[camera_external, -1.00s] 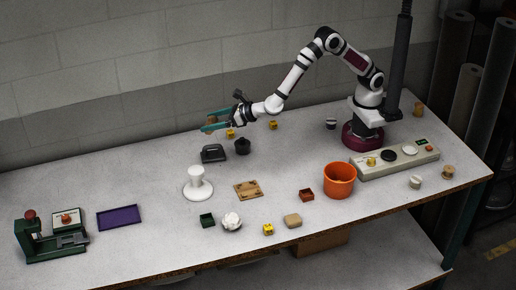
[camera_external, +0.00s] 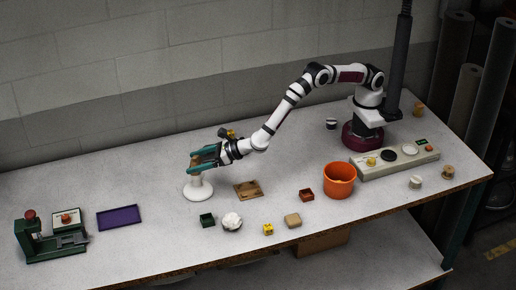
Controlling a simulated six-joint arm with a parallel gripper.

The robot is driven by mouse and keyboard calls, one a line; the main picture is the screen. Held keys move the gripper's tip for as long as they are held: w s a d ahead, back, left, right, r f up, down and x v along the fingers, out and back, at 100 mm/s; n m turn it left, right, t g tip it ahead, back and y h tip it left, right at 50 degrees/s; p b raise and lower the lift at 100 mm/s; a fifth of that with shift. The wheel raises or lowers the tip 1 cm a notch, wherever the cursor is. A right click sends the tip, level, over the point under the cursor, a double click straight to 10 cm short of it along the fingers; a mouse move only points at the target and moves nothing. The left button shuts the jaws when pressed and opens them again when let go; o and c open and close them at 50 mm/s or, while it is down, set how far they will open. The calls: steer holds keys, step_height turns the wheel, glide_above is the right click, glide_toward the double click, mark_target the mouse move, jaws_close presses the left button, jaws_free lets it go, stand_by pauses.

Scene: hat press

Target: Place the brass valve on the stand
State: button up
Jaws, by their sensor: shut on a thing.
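My gripper (camera_external: 199,157) has teal fingers and is shut on a small brownish thing, which appears to be the brass valve (camera_external: 196,153). The valve is mostly hidden between the fingers, so its shape is hard to tell. The stand (camera_external: 198,191) is a white pedestal with a round base, left of the middle of the table. The gripper is over the stand, and the fingers cover its top. I cannot tell whether the valve touches the stand.
A wooden plate (camera_external: 248,189) lies right of the stand. A green box (camera_external: 207,220) and a white lumpy thing (camera_external: 232,222) are in front. An orange bucket (camera_external: 339,181) stands to the right.

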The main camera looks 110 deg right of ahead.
steer(key=o, duration=1.3)
